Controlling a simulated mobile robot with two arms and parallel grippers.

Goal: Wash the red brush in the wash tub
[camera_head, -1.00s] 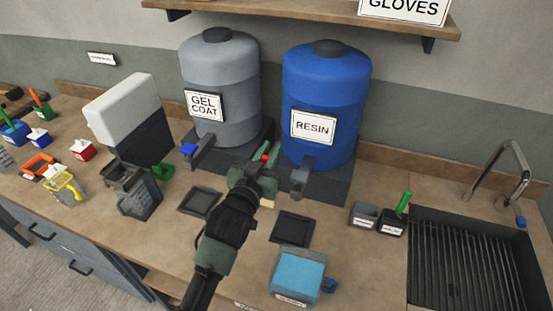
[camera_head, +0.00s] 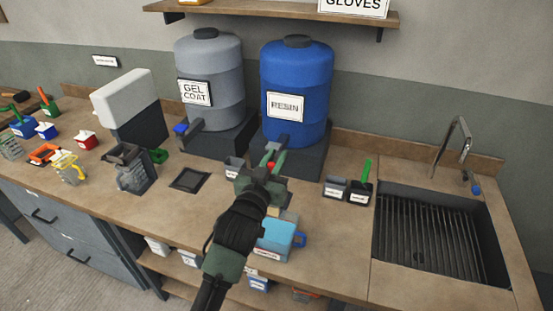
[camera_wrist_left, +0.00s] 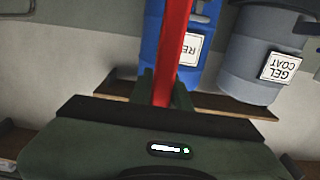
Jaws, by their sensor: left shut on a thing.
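My left gripper (camera_head: 268,160) is shut on the red brush, held above the counter in front of the blue RESIN drum. Only a small red spot of the brush (camera_head: 271,167) shows between the fingers in the head view. In the left wrist view its long red handle (camera_wrist_left: 172,55) stands up between the jaws; its bristles are hidden. I cannot read which vessel is the wash tub. A green handle (camera_head: 367,171) stands in the dark one. My right gripper is not in view.
A sink (camera_head: 440,285) with a tap (camera_head: 461,145) is at the right. A light-blue labelled vessel (camera_head: 275,241) stands near the front edge, close to my arm. The RESIN drum (camera_head: 297,75) and GEL COAT drum (camera_head: 210,65) stand behind. Counter between vessel and sink is clear.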

